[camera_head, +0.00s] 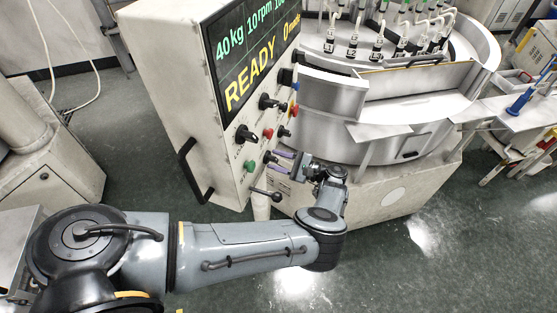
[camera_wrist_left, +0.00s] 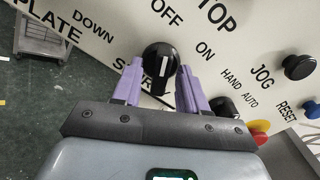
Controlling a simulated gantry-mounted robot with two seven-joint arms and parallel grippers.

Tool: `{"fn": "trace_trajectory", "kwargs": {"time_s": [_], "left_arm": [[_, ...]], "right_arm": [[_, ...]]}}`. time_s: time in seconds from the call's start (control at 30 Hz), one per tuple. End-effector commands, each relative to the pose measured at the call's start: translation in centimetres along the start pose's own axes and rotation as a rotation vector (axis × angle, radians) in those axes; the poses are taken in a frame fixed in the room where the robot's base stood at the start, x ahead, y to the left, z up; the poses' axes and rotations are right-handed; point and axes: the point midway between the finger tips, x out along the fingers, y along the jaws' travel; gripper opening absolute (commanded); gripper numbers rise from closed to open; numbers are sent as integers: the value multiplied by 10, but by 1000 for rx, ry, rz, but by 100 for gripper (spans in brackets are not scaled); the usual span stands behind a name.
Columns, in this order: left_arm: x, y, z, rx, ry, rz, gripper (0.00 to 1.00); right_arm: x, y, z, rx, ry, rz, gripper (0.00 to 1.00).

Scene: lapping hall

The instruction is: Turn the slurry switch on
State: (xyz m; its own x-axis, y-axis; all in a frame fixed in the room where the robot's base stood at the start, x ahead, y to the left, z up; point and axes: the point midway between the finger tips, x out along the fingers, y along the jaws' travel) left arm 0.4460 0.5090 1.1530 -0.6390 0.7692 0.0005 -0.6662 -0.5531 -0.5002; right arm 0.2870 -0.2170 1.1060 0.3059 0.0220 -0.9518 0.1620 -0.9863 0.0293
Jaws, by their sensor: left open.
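A black rotary knob (camera_wrist_left: 158,62) with a white mark sits on the cream panel in the left wrist view. My left gripper (camera_wrist_left: 158,82) is open, with one purple finger on each side of the knob's lower part. Contact cannot be told. In the head view, my left gripper (camera_head: 273,162) is at the panel's lower right, partly covering the knob area.
The control panel (camera_head: 186,110) carries a READY display (camera_head: 250,62), another black knob (camera_head: 246,134), a red button (camera_head: 267,133), a green button (camera_head: 250,167) and a side handle (camera_head: 189,168). A red-and-yellow button (camera_wrist_left: 259,131) is right of my gripper. The lapping machine (camera_head: 330,135) stands right.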

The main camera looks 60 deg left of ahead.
Motion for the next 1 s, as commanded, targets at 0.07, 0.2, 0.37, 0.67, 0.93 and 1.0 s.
{"fn": "trace_trajectory", "kwargs": {"time_s": [0.07, 0.2, 0.37, 0.67, 0.93, 1.0], "left_arm": [[0, 0, 0, 0, 0, 0, 41], [0, 0, 0, 0, 0, 0, 20], [0, 0, 0, 0, 0, 0, 0], [0, 0, 0, 20, 0, 0, 0], [-1, 1, -1, 142, 1, -1, 0], [-1, 1, -1, 195, 0, 0, 0]], "right_arm": [[0, 0, 0, 0, 0, 0, 43], [0, 0, 0, 0, 0, 0, 43], [0, 0, 0, -2, 0, 1, 43], [2, 2, 1, -10, -1, 7, 43], [10, 2, 3, -10, -1, 7, 43], [12, 2, 4, -9, -1, 7, 43]]}}
